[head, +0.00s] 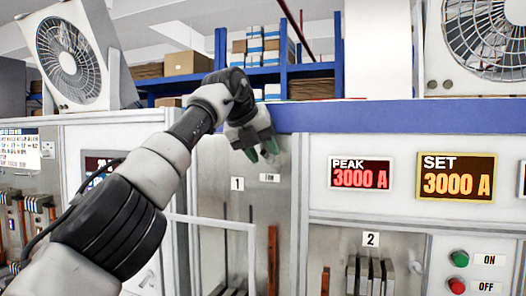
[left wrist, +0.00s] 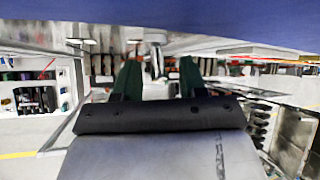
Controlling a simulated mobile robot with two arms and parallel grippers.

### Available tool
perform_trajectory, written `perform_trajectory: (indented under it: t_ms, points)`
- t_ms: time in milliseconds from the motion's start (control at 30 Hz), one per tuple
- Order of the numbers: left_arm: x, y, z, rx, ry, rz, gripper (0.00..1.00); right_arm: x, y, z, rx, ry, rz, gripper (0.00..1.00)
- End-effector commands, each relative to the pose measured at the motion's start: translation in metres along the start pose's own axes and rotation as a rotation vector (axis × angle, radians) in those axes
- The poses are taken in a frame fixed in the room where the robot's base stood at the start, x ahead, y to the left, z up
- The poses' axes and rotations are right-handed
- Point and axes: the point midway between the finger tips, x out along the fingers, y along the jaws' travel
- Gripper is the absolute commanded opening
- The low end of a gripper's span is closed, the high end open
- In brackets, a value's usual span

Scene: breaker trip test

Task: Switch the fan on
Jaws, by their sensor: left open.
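My left gripper (head: 262,152) is open, with dark green fingertips pointing down in front of the grey metal panel (head: 215,165) of bay 1. A small white label (head: 269,178), too small to read surely, is just below the fingertips. In the left wrist view the open fingers (left wrist: 160,78) stand on either side of a small silvery piece (left wrist: 156,62), which looks like a switch lever. I cannot tell whether they touch it. One white fan (head: 68,58) stands tilted at upper left, another fan (head: 490,35) at upper right. My right gripper is out of view.
A blue ledge (head: 400,117) runs above the panels. Red PEAK (head: 361,173) and yellow SET (head: 456,177) displays both read 3000 A. A green ON button (head: 460,257) and red OFF button (head: 458,285) are at lower right. Blue shelves (head: 290,78) with boxes stand behind.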

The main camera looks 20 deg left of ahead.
Motion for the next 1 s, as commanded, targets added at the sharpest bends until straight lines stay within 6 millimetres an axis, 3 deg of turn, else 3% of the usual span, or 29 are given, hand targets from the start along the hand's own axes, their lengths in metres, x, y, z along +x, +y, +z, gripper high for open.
perform_trajectory:
  t_ms: [500,700,1000]
  points:
    - [-0.091,0.000,0.001,-0.002,-0.004,-0.001,0.42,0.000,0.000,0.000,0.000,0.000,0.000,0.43]
    - [-0.104,0.001,0.001,0.000,-0.002,-0.001,0.42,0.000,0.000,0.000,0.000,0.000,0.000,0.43]
    - [-0.105,0.001,0.001,0.000,-0.002,-0.001,0.42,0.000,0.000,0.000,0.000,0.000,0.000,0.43]
